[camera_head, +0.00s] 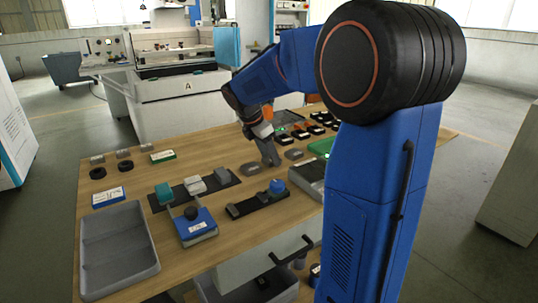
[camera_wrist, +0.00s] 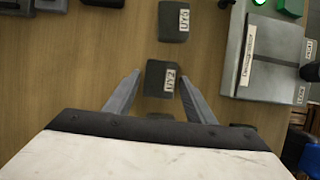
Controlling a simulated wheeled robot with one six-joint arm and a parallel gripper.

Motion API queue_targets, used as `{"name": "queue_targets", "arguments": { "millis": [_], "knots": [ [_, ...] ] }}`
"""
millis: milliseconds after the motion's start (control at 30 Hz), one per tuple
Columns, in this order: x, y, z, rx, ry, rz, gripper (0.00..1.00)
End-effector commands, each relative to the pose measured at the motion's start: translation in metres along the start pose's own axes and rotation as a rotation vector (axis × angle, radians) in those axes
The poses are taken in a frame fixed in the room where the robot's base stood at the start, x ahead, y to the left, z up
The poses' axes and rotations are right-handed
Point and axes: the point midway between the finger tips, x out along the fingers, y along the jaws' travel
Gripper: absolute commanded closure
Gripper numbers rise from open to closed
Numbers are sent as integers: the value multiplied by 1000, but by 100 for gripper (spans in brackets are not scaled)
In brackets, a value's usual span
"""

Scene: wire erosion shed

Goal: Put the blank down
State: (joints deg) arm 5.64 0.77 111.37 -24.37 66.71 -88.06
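My gripper (camera_wrist: 160,75) points down at the wooden table, its two grey fingers spread apart. In the wrist view a dark grey block (camera_wrist: 157,84) with a white tag, seemingly "UY2", shows between the fingertips, with a narrow gap on each side. I cannot tell whether it is the blank, or how high the fingers are above the table. A similar tagged block (camera_wrist: 174,22) lies beyond it. In the head view my gripper (camera_head: 272,161) is low over the table, between two dark grey pieces, one on the left (camera_head: 250,169) and one on the right (camera_head: 293,154).
A grey tray (camera_head: 119,245) stands at the front left of the table. A blue-topped device (camera_head: 197,226) and dark strips with blocks (camera_head: 257,204) lie near the middle. A grey box (camera_wrist: 268,58) is right of the fingers in the wrist view. Several small dark items stand behind.

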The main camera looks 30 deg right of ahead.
Motion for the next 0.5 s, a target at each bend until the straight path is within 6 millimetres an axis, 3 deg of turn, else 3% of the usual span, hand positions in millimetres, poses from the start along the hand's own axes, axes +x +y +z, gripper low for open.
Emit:
{"name": "queue_targets", "arguments": {
  "millis": [333, 500],
  "knots": [
    [-1, 0, 0, 0, 0, 0, 43],
    [-15, 1, 1, -1, 0, 3, 43]
  ]
}}
